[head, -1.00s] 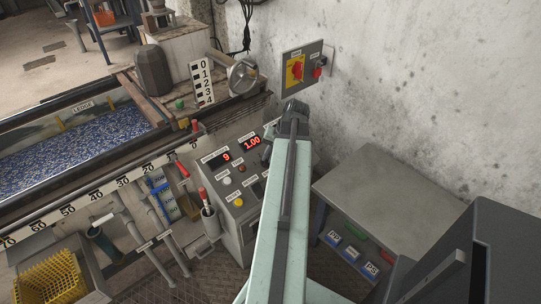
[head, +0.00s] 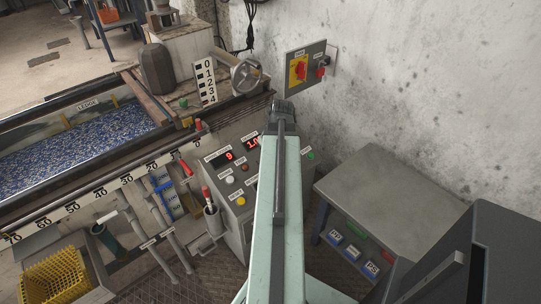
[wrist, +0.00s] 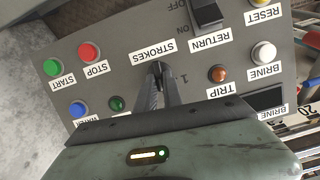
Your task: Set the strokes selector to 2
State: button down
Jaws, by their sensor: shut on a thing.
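The strokes selector sits at the STROKES label (wrist: 153,51) in the wrist view, which shows the panel (wrist: 135,38) upside down. My gripper (wrist: 158,70) is right over the selector and shut on it. The jaws hide the selector's knob, so its pointer cannot be read. A printed mark 1 (wrist: 184,78) shows just right of the jaws; no other position mark is visible. In the head view my arm hides the selector and my gripper's jaws, and covers part of the control panel (head: 237,217).
Close around the jaws are the RETURN switch (wrist: 207,14), the amber TRIP lamp (wrist: 217,74), the red STOP button (wrist: 89,52) and the green START button (wrist: 53,67). A red display (head: 229,155) reads 9. A grey table (head: 390,195) stands right of the panel.

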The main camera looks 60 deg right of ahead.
jog(key=shift+s+n, duration=0.1)
jog(key=shift+n, duration=0.4)
jog(key=c, duration=1.5)
grip_release()
jog(key=p+v, duration=0.7)
jog(key=shift+a+r+p, duration=0.15)
jog(key=shift+r+p, duration=0.2)
jog(key=shift+r, duration=0.05)
